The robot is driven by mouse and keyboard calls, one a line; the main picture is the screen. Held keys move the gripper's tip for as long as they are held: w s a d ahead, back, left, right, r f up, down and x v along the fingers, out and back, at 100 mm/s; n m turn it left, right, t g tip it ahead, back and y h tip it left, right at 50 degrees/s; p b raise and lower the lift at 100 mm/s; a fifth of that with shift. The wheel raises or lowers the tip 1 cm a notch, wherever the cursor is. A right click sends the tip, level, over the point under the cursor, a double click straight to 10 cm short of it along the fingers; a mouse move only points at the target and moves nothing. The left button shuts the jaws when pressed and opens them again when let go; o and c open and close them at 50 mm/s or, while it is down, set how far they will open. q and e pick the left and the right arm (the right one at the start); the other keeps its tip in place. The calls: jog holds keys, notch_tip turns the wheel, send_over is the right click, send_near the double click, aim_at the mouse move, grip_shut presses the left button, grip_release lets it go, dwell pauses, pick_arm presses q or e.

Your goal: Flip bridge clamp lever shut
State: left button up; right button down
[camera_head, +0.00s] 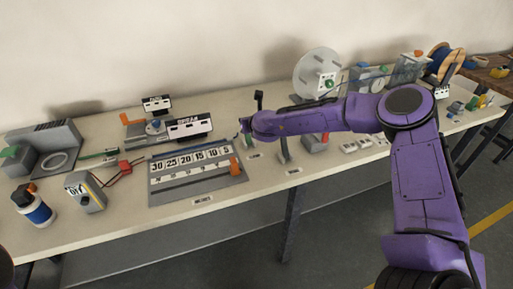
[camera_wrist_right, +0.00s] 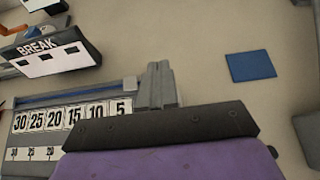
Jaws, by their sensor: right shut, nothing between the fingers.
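My right gripper (camera_head: 244,127) reaches in from the right in the head view, above the right end of the numbered board (camera_head: 197,187). In the right wrist view, the two grey fingers of my right gripper (camera_wrist_right: 158,68) are together and empty, beside the "5" end of the same board (camera_wrist_right: 75,100). An orange part (camera_head: 235,166) stands on the board's right side in the head view. Another orange handle (camera_head: 131,119) is at the back left, next to a grey device. I cannot tell which of them is the clamp lever. My left gripper is out of view.
A box labelled BREAK (camera_wrist_right: 52,52) stands behind the board, and it also shows in the head view (camera_head: 190,127). A blue square (camera_wrist_right: 250,66) lies on the bench right of the fingers. A meter (camera_head: 86,193) and a blue bottle (camera_head: 36,208) are at the left.

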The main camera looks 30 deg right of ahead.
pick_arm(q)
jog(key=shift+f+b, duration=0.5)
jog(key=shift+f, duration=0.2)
pick_arm(e)
jog(key=shift+w+d+f, duration=0.1)
jog(key=shift+w, duration=0.8)
jog(key=shift+w, duration=0.1)
jog(key=shift+s+r, duration=0.3)
jog(key=shift+s, duration=0.15)
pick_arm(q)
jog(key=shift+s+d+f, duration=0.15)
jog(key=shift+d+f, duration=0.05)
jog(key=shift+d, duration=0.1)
pick_arm(e)
jog(key=s+r, duration=0.5)
jog(key=r, duration=0.6)
jog(key=shift+a, duration=0.45)
jog(key=shift+s, duration=0.1)
